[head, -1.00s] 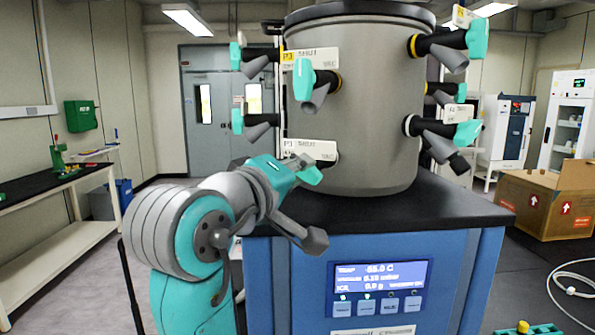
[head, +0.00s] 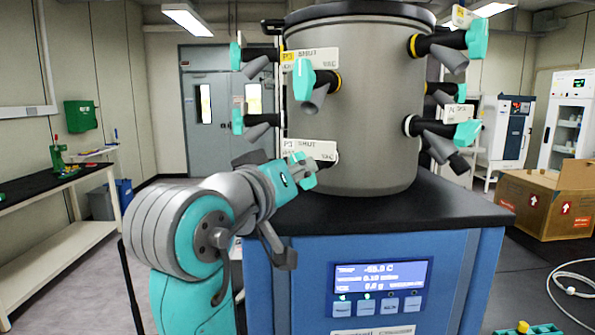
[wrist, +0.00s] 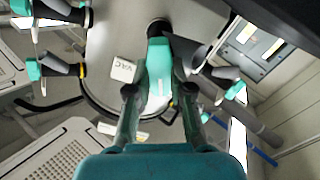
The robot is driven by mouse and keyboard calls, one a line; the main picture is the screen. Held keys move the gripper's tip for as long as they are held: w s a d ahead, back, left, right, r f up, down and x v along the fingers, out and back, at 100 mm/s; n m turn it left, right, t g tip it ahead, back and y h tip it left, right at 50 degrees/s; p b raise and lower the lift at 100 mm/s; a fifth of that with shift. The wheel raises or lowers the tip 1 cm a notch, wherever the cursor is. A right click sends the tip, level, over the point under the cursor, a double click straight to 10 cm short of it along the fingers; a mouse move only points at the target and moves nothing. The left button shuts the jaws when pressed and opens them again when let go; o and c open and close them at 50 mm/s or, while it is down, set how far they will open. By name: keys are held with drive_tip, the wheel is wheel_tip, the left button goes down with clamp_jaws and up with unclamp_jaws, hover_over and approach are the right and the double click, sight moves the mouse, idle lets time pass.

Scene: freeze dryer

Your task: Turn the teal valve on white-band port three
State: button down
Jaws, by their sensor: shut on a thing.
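The steel drum (head: 375,120) carries several ports with teal valves. The teal valve (wrist: 159,62) on the lower front port sits between my gripper's fingers (wrist: 159,100) in the wrist view, with a finger on each side. In the head view my gripper (head: 298,174) is shut on this valve, which it partly covers. A white label (head: 318,149) reading about "P3 SHUT VAC" is just above the gripper. The port's band is mostly hidden. The wrist view shows a "VAC" label (wrist: 122,68) left of the valve.
A yellow-band port with a teal valve (head: 303,80) is directly above. More valves (head: 467,133) stick out on the drum's right and left sides. The black top (head: 400,215) of the blue cabinet lies below. A cardboard box (head: 547,200) stands on the floor at right.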

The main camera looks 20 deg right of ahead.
drive_tip(key=m, duration=0.5)
idle(0.5)
drive_tip(key=c, duration=1)
unclamp_jaws()
drive_tip(key=shift+c, duration=0.2)
drive_tip(key=v, duration=1.2)
drive_tip(key=shift+a, duration=0.1)
